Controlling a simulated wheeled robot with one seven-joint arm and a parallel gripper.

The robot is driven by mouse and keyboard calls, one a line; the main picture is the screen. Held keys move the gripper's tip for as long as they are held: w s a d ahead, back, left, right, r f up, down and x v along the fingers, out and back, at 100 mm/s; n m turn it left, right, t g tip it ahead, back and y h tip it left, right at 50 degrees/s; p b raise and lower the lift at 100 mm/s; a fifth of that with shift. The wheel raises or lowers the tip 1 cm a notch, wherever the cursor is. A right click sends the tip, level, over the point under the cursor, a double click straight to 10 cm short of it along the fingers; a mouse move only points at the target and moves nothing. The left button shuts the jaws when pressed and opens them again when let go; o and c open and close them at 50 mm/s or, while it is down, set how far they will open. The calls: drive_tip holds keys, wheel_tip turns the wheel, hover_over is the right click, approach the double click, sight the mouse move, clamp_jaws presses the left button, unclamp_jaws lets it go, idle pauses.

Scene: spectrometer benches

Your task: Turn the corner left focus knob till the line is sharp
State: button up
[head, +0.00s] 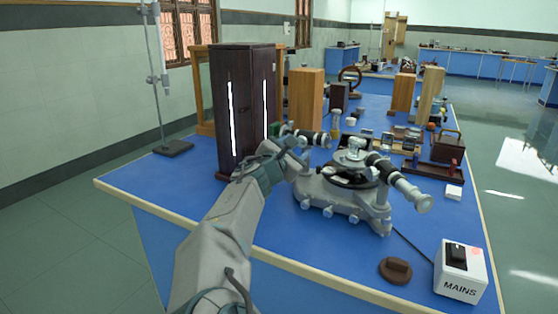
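A grey spectrometer (334,200) stands on the blue bench, with a round dark table in its middle. One tube (410,189) points to the lower right. Another, dark-ended tube (314,138) is at its upper left. My arm reaches in from the bottom, and my gripper (298,154) is at the left side of the spectrometer, close to the upper-left tube. The fingers are small and overlap the instrument, so I cannot tell whether they are open or touch anything. I cannot make out the left focus knob; the line is not visible.
A dark tall cabinet (234,130) with bright slits stands just left of my gripper. A white MAINS box (460,284) and a brown round object (395,270) are at the front right. Wooden blocks and small instruments crowd the bench behind. The front left bench top (150,190) is clear.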

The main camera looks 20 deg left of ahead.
drive_tip(key=s, duration=1.2)
drive_tip(key=shift+a, duration=0.45)
